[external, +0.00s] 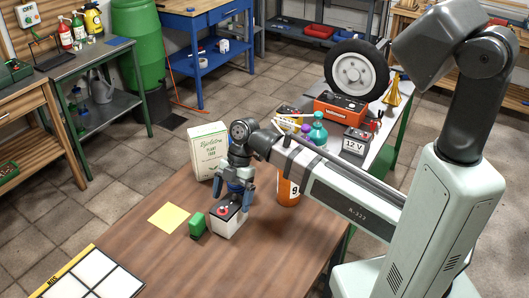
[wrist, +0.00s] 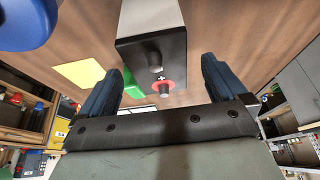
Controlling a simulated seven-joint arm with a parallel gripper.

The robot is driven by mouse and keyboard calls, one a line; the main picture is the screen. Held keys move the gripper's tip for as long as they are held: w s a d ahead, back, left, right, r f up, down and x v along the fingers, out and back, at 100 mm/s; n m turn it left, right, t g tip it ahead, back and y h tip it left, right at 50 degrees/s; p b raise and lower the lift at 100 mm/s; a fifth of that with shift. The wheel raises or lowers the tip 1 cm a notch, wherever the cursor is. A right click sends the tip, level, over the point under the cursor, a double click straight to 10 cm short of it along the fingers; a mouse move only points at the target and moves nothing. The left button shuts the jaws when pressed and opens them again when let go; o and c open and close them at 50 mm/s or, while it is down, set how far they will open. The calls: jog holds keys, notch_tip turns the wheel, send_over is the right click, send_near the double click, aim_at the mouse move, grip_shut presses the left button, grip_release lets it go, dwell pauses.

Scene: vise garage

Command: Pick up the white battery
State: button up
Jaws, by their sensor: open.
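The white battery (external: 226,228) stands on the brown wooden table, with a black top and a red terminal. In the wrist view the battery (wrist: 151,17) lies ahead between my fingers, its dark top with two terminals facing the camera. My gripper (external: 232,196) points down just above and around the battery's top. In the wrist view its two blue fingers (wrist: 162,72) are spread, with a visible gap on each side of the battery. I cannot tell how far the fingertips reach down its sides.
A green block (external: 197,224) stands close to the battery's left. A yellow sheet (external: 169,217) lies farther left. A plant food box (external: 207,150) is behind, and an orange container (external: 288,190) is at the right.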

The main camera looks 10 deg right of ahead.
aim_at(231, 202)
jog(key=shift+f, duration=0.15)
jog(key=shift+x, duration=2.45)
jog(key=shift+w, duration=0.1)
jog(key=shift+c, duration=0.5)
grip_shut()
